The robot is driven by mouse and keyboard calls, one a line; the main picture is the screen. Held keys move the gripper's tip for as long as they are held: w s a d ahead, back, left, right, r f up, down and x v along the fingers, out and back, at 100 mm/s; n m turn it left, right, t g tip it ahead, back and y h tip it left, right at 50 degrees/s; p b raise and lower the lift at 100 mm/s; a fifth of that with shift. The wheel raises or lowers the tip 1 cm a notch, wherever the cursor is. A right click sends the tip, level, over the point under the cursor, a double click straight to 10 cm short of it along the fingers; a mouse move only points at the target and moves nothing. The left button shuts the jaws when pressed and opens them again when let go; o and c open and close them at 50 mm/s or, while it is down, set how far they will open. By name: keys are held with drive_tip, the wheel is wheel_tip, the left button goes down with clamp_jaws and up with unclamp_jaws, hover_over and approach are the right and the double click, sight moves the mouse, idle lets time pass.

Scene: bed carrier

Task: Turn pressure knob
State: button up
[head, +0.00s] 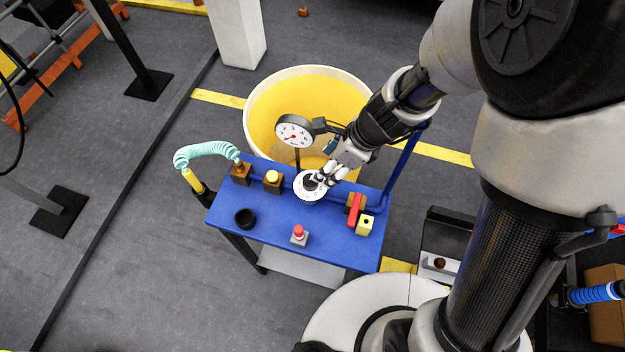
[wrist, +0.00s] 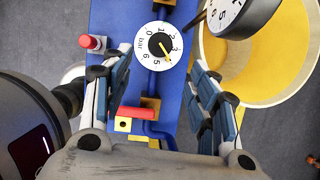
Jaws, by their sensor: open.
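The pressure knob is a black knob with a yellow pointer on a round white dial, marked 0 to 6 bar. In the wrist view the dial (wrist: 145,48) lies ahead between the finger lines, its pointer towards the lower right, around the 4. In the head view the dial (head: 306,197) sits on the blue panel (head: 270,222), partly hidden by my gripper. My gripper (head: 322,178) comes in from the upper right over the dial. In the wrist view its fingers (wrist: 162,72) are wide apart, with nothing between them; contact with the knob is not visible.
A pressure gauge (head: 294,131) stands behind the dial, close to my gripper. A red-handled valve (head: 354,208), a red button (head: 299,232), a yellow button (head: 273,178) and a black ring (head: 245,217) surround it. A large yellow-lined bin (head: 262,112) stands behind the panel.

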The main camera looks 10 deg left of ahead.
sight(310, 182)
drive_tip(key=b+x, duration=0.4)
drive_tip(key=x, duration=0.7)
drive_tip(key=shift+a+f+b, duration=0.1)
drive_tip(key=shift+b, duration=0.25)
drive_tip(key=shift+c, duration=0.4)
drive_tip(key=c, duration=1)
drive_tip(key=shift+w+n+g+p, duration=0.1)
drive_tip(key=shift+n+g+p, duration=0.4)
drive_tip(key=shift+n+p, duration=0.6)
drive_tip(key=shift+n+g+p, duration=0.4)
drive_tip(key=shift+n, duration=0.8)
drive_tip(key=o, duration=1.1)
